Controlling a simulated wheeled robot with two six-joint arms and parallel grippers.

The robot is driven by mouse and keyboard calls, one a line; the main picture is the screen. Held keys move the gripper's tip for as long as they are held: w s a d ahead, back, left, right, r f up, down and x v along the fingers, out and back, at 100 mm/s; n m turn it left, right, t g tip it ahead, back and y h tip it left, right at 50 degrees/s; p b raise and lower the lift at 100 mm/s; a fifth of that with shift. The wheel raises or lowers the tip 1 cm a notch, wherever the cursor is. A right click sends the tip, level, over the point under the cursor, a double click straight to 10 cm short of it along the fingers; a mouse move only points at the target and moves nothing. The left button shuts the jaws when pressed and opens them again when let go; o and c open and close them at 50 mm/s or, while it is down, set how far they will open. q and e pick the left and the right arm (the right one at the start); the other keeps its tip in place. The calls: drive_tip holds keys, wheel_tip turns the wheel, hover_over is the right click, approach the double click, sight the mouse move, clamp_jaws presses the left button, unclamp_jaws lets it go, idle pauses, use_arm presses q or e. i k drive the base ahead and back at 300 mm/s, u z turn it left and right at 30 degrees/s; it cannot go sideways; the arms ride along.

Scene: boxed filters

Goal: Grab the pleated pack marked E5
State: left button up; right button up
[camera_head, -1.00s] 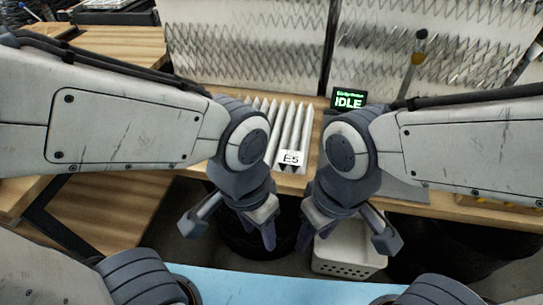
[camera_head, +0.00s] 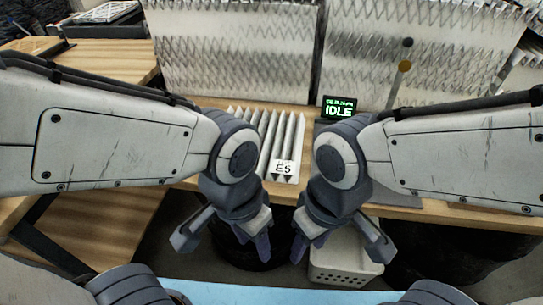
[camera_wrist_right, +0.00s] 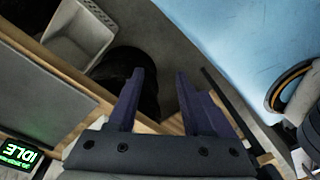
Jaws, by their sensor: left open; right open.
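The white pleated pack marked E5 (camera_head: 284,150) lies on the wooden table in the head view, between my two forearms. Its black-on-white E5 label faces me at its near right corner, and my left arm hides part of its left side. My left gripper (camera_head: 252,245) is open and empty, pointing down in front of the table edge, nearer to me than the pack. My right gripper (camera_head: 308,250) is also open and empty, pointing down to the right of the left one. In the right wrist view its fingers (camera_wrist_right: 158,95) stand apart with nothing between them.
A small screen reading IDLE (camera_head: 339,108) stands right of the pack. Large pleated panels (camera_head: 235,50) stand along the back. A white perforated basket (camera_head: 342,258) and a black round bin (camera_wrist_right: 130,75) sit below the table edge. A light blue surface (camera_head: 270,291) lies nearest me.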

sight(283, 167)
drive_tip(key=k, duration=0.65)
drive_tip(key=u, duration=0.9)
drive_tip(key=i, duration=1.15)
drive_tip(key=z, duration=0.05)
